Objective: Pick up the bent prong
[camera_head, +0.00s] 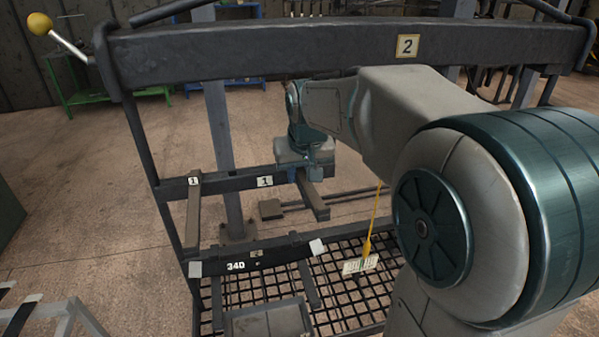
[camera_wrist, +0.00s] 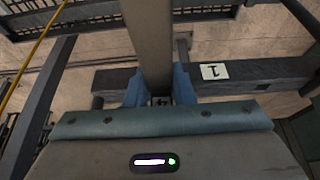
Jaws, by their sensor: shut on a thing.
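A dark, straight-sided prong (camera_head: 314,200) juts from the rail marked 1 (camera_head: 235,184) and slants down to the right in the head view. My gripper (camera_head: 312,160) is at its upper end, its fingers partly hidden by my wrist. In the wrist view, the blue fingers of my gripper (camera_wrist: 160,92) are shut on the prong (camera_wrist: 150,40), one on each side. The rail (camera_wrist: 250,72) runs right behind the fingers. The join of prong and rail is hidden, so I cannot tell whether they touch.
A second prong (camera_head: 192,215) hangs at the rail's left end. A top beam marked 2 (camera_head: 340,48) crosses above my arm. Below are a lower bar marked 34D (camera_head: 260,256), a wire grid (camera_head: 345,310) and a yellow cord (camera_head: 373,220) with a tag.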

